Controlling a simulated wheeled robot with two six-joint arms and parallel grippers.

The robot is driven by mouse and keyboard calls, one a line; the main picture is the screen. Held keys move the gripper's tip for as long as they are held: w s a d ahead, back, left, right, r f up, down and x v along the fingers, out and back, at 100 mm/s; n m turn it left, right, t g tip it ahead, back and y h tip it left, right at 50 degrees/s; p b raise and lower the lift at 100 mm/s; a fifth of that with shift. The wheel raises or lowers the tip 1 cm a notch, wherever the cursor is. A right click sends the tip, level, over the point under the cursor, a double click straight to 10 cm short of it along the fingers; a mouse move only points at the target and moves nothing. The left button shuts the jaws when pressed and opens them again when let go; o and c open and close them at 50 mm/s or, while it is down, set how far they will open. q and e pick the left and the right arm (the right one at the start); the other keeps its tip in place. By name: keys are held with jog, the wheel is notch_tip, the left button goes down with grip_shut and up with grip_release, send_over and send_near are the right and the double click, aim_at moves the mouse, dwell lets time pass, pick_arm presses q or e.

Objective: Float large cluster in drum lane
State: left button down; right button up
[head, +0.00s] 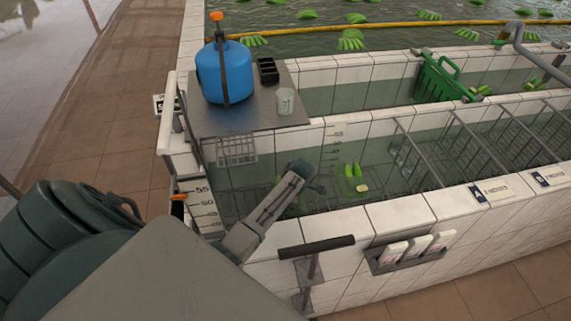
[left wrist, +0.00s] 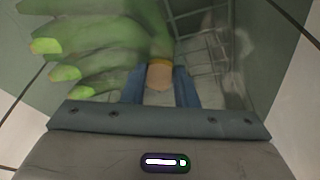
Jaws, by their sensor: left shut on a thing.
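My left gripper (head: 314,180) reaches over the near wall into the near water lane (head: 262,180), low by the water. In the left wrist view its blue jaws (left wrist: 160,88) are shut on the pale crown of a green banana cluster (left wrist: 85,45). The cluster's several fingers spread to the upper left. In the head view the arm mostly hides the held cluster. A small green piece with a pale cut end (head: 353,175) lies in the near lane, just right of the gripper. My right gripper is not in view.
A blue drum (head: 225,72) stands on a grey platform (head: 238,118) with a clear cup (head: 286,101) and black tray (head: 268,70). Metal rods (head: 478,142) cross the near lane at right. Clusters float in the far pool.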

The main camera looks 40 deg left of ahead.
pick_arm(q)
jog(key=shift+f, duration=0.4)
jog(key=c, duration=1.1)
grip_release()
jog(key=shift+o, duration=0.2)
jog(key=shift+s+f, duration=0.1)
jog(key=b+v, duration=0.3)
jog(key=v, duration=0.8)
